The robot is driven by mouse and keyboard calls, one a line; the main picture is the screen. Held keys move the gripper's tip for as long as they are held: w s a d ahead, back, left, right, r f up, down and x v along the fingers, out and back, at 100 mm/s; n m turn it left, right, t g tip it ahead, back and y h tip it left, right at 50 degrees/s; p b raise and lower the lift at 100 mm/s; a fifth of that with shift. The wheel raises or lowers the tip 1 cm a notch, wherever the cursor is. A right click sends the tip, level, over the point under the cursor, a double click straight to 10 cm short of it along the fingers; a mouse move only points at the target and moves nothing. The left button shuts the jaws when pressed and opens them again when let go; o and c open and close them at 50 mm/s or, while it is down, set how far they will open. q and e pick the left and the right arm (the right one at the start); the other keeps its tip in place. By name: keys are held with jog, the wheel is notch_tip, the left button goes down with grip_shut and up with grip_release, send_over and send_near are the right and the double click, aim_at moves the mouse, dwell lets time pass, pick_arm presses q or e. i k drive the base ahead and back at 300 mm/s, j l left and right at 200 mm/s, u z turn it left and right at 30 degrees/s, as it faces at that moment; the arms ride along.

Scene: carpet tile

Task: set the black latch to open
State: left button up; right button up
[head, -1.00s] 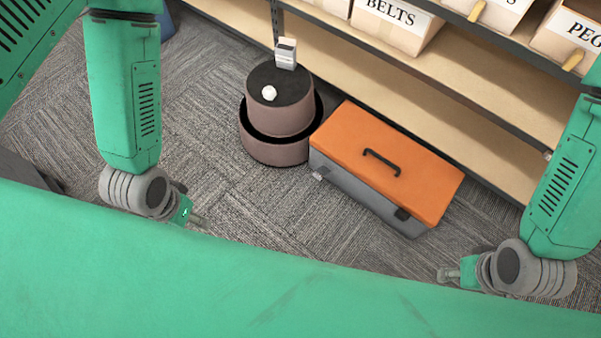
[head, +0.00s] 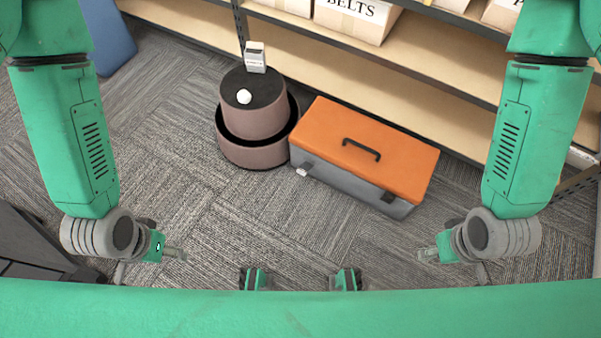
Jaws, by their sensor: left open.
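An orange-lidded grey toolbox (head: 370,145) with a black handle sits on the carpet in front of the shelf, its lid down. The black latch (head: 388,197) is on the right part of its front side; its exact setting is too small to tell. A second, pale grey latch (head: 303,170) is on the left part of the same side. My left gripper (head: 175,254) is open and empty, low at the left, well apart from the toolbox. My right gripper (head: 428,255) is at the lower right, below and right of the black latch, not touching it; its fingers are too small to read.
A round brown stepped stool (head: 258,152) touches or nearly touches the toolbox's left end. Shelving (head: 440,105) with cardboard boxes stands behind. The carpet in front of the toolbox is clear.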

aim_at(388, 197)
jog(key=k+l+z, duration=0.1)
jog(key=z, duration=0.9)
jog(key=i+z, duration=0.2)
jog(key=z, duration=0.15)
jog(key=i+z, duration=0.15)
jog(key=z, duration=0.2)
jog(key=i+j+z, duration=0.15)
jog(key=z, duration=0.2)
